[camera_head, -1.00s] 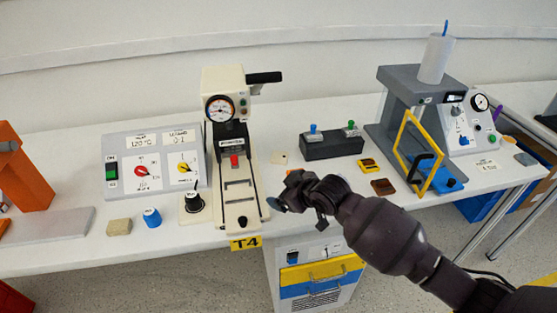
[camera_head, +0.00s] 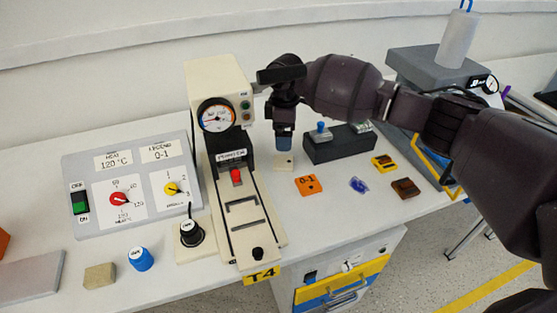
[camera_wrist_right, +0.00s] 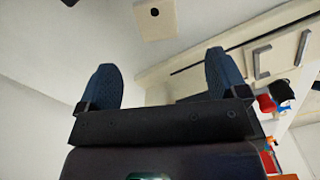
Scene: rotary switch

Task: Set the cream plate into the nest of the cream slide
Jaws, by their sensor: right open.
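My left gripper is out of view.
The cream press (camera_head: 216,80) with its gauge stands left of my arm. A dark block (camera_head: 338,146) with a blue knob sits close right of the plate. An orange tag (camera_head: 308,185), a blue piece (camera_head: 358,185) and a yellow piece (camera_head: 384,163) lie nearby.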

